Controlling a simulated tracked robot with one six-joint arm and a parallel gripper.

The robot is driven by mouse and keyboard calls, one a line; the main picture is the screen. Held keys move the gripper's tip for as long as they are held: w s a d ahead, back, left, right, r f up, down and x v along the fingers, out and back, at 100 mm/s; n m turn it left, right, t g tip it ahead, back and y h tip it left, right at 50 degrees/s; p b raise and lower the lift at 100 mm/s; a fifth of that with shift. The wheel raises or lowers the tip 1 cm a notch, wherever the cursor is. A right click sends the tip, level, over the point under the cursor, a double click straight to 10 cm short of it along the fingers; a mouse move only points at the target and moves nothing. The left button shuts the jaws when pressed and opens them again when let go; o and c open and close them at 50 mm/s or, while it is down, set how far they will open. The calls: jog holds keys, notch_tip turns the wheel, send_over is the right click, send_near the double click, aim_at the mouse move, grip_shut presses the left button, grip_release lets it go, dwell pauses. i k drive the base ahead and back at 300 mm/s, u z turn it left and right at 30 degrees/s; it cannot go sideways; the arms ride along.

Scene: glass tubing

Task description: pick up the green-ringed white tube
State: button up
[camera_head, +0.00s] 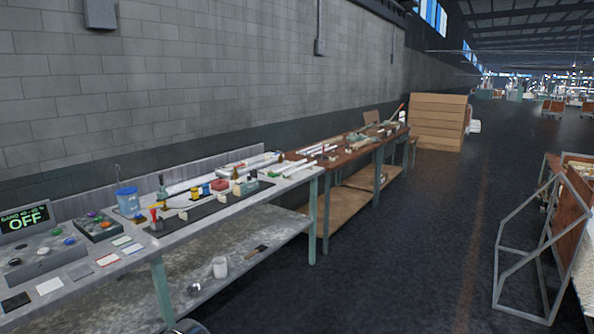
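Several long white tubes (294,168) lie at the right end of the grey workbench (55,314). More pale tubes (318,149) lie on the brown wooden table (340,158) beyond it. They are too small and far off to show a green ring, so I cannot tell which is the green-ringed one. My gripper is not in view.
Dark floor (400,260) is open right of the benches. A grey metal frame (520,245) stands at the right.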

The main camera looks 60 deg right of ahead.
aim_at(283, 176)
jog(key=z, duration=0.5)
jog(key=i, duration=0.85)
jog(key=z, duration=1.05)
jog(key=i, duration=0.75)
jog(key=z, duration=0.55)
jog(key=i, duration=1.95)
jog(key=u, duration=0.1)
